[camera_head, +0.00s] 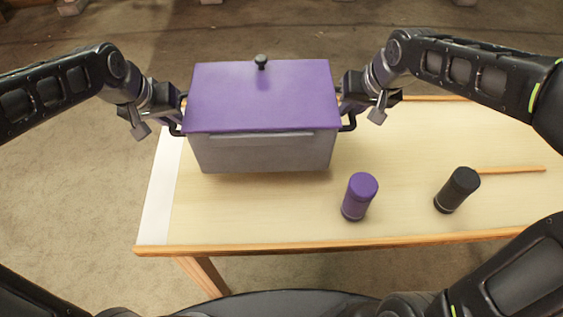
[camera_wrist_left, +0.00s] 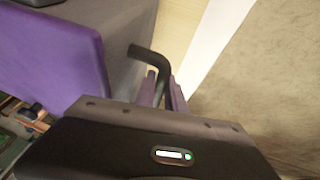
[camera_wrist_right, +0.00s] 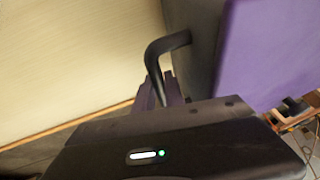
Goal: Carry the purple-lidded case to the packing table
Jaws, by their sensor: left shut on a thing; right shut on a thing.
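The case (camera_head: 265,151) has a grey body and a flat purple lid (camera_head: 262,98) with a small black knob. It is at the left part of a wooden table, upright; I cannot tell whether it rests on the top or hangs just above it. My left gripper (camera_head: 179,112) is shut on the case's left black handle, which shows in the left wrist view (camera_wrist_left: 152,56). My right gripper (camera_head: 347,108) is shut on the right black handle, which shows in the right wrist view (camera_wrist_right: 160,50). The fingertips are partly hidden in the head view.
The table (camera_head: 262,220) has a white strip (camera_head: 161,195) along its left end. A purple-capped cylinder (camera_head: 358,196) and a black cylinder (camera_head: 457,190) stand in front and to the right of the case. A thin wooden stick (camera_head: 512,170) lies at the right. Floor is open on the left.

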